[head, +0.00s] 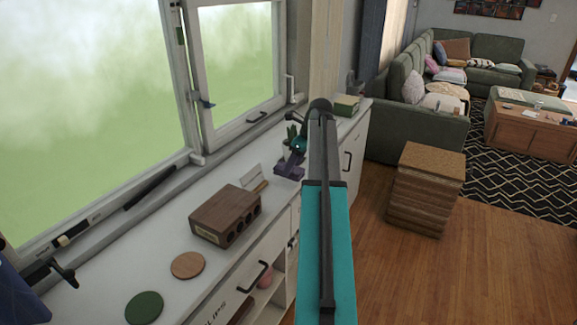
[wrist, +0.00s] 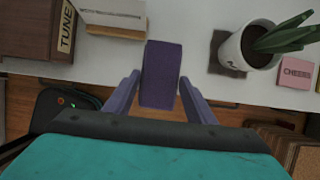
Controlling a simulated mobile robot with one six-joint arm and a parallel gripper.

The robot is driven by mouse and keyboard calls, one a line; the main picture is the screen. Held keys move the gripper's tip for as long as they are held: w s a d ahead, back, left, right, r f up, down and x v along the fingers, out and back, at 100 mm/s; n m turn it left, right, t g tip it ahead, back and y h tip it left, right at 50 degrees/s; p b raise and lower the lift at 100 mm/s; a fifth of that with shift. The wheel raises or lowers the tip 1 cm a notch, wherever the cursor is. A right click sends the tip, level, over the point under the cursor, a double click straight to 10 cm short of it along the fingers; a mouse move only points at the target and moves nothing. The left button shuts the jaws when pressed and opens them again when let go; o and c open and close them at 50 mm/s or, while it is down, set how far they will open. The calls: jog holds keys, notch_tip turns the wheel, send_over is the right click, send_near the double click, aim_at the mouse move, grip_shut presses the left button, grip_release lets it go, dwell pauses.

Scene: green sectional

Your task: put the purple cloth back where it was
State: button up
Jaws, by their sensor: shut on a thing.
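The purple cloth (wrist: 161,75) is a folded, block-shaped bundle in the wrist view, between the two purple fingers of my gripper (wrist: 160,98). My gripper is shut on it. The cloth overlaps the white counter's front edge in that view; whether it touches the counter I cannot tell. In the head view my gripper (head: 290,168) shows as a small purple shape over the counter, beyond the teal arm link. Cloth and fingers are hard to tell apart there, and my arm hides part of that area.
The white counter (head: 105,277) holds a wooden box (head: 225,214), a cork disc (head: 187,265) and a green disc (head: 145,306). A white card (wrist: 118,12), potted plant (wrist: 240,48) and pink box (wrist: 295,72) are near the cloth. A wooden stool (head: 425,190) stands right.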

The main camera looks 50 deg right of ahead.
jog(key=shift+w+d+f+p, duration=0.1)
jog(key=shift+w+d, duration=0.15)
jog(key=shift+w, duration=0.35)
jog(key=shift+w+d+p, duration=0.1)
jog(key=shift+w+d, duration=0.2)
jog(key=shift+w, duration=0.3)
jog(key=shift+w+d+f+p, duration=0.1)
jog(key=shift+w+d, duration=0.15)
jog(key=shift+w, duration=0.35)
jog(key=shift+w, duration=0.1)
jog(key=shift+w+d, duration=0.35)
jog(key=shift+w, duration=0.2)
jog(key=shift+a+f+p, duration=0.1)
jog(key=shift+f+p, duration=0.65)
jog(key=shift+f, duration=1.05)
jog(key=o, duration=0.9)
jog(key=shift+o, duration=0.2)
jog(key=shift+s+r, duration=0.1)
jog(key=b+v, duration=0.2)
jog(key=v, duration=1)
